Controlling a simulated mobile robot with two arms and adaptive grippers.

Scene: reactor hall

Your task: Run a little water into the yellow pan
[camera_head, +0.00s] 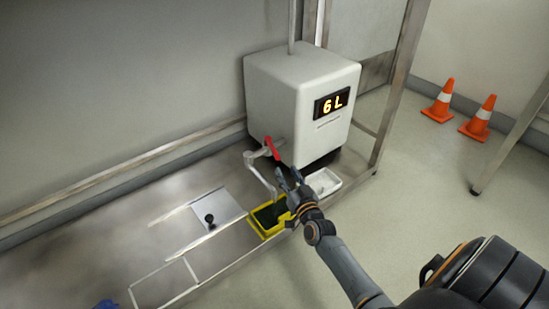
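The yellow pan (258,229) stands on the steel counter below the curved spout (262,178) of a white water tank (283,100). The pan's inside looks dark; I cannot tell whether it holds water. The tank's display (337,104) reads 6 L. A red tap lever (271,147) sits at the tank's front, above the spout. My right gripper (287,177) is just right of the spout and below the red lever, above the pan's right side. Its fingers look apart with nothing between them. It hides part of the pan's right edge. My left gripper is not in view.
A white tray (323,183) stands right of the pan, behind my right gripper. A grey plate with a black knob (210,219) lies left of the pan. A blue thing (106,305) shows at the bottom left. Two orange cones (440,101) stand on the floor at right.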

